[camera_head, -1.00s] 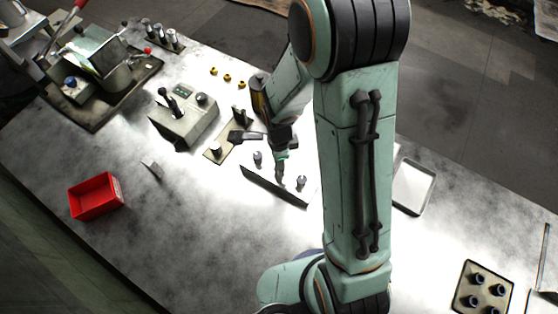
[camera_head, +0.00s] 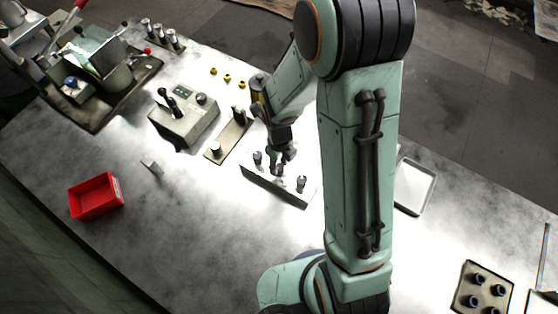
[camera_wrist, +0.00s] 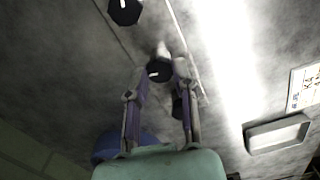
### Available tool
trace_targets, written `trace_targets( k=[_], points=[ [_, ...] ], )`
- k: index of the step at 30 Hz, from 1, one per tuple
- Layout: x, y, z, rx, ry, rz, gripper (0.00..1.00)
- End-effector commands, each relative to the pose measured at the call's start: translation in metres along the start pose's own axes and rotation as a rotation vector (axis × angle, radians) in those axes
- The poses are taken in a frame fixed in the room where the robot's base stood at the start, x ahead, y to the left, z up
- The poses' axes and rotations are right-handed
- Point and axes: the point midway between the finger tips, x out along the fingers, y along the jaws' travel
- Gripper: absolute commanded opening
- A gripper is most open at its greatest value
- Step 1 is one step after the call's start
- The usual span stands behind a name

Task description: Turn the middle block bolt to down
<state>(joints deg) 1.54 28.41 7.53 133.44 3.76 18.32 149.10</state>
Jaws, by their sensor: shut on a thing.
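The block (camera_head: 272,187) stands on the bench in the head view, with three dark bolts along it. The middle bolt (camera_wrist: 159,70) sits between the two fingers of my gripper (camera_wrist: 159,76) in the wrist view, and the gripper is shut on it. A pale mark on its head lies roughly sideways. One outer bolt (camera_wrist: 124,12) is at the upper left with an upright pale mark. The other outer bolt (camera_wrist: 178,106) is partly hidden by the right finger. In the head view my gripper (camera_head: 281,158) comes down over the middle of the block.
A grey control box (camera_head: 184,122) and a small plate with a post (camera_head: 216,150) stand left of the block. A red bin (camera_head: 96,196) is at left. A white tray (camera_head: 415,187) lies right of my arm. The bench in front of the block is bare.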

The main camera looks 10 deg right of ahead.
Motion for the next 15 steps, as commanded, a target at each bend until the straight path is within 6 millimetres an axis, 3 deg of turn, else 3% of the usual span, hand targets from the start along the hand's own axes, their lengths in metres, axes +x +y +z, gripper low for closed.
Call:
trace_targets(
  k=[15],
  points=[
    [-0.0006, -0.0006, -0.0002, 0.348, 0.0, -0.001, 0.0]
  ],
)
